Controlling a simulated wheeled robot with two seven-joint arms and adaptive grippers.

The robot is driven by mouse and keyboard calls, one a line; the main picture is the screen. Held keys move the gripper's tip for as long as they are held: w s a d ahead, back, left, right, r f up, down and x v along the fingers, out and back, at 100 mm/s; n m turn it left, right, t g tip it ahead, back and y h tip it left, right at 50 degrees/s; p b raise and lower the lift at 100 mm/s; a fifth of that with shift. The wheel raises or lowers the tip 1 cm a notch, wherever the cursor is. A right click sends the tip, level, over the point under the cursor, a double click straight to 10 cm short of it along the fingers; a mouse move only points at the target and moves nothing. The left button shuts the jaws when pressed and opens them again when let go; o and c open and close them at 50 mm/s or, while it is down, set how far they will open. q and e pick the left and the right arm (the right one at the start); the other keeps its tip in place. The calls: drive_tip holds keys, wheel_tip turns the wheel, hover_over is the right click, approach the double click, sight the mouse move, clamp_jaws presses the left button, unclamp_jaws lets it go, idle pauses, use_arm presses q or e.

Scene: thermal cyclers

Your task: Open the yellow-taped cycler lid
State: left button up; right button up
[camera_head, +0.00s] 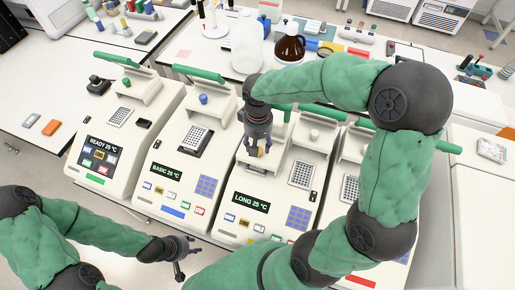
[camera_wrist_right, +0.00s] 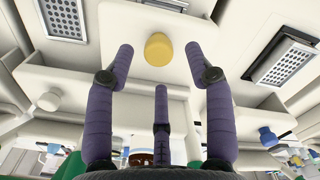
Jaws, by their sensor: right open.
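Several white cyclers stand in a row in the head view. My right gripper (camera_head: 258,146) reaches down over the one whose screen reads LONG (camera_head: 250,203), or its edge. In the right wrist view a yellow round knob (camera_wrist_right: 158,49) sits on a pale lid, just ahead of and between the spread purple fingers of my right gripper (camera_wrist_right: 163,62). The fingers are apart from the knob and hold nothing. In the head view the gripper mostly hides this knob. My left gripper (camera_head: 178,257) hangs low in front of the cyclers; its finger opening is unclear.
The READY cycler (camera_head: 101,153) and BASIC cycler (camera_head: 168,170) stand to the left. Another lid has a blue knob (camera_head: 203,99). A brown bottle (camera_head: 290,47) and white jug (camera_head: 246,45) stand behind. My right arm covers the right-hand cyclers in part.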

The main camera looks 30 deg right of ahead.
sight(262, 148)
drive_tip(key=f, duration=0.3)
drive_tip(key=shift+s+f, duration=0.15)
drive_tip(key=shift+s, duration=0.1)
drive_tip(key=shift+w+f, duration=0.15)
drive_tip(key=shift+f, duration=0.2)
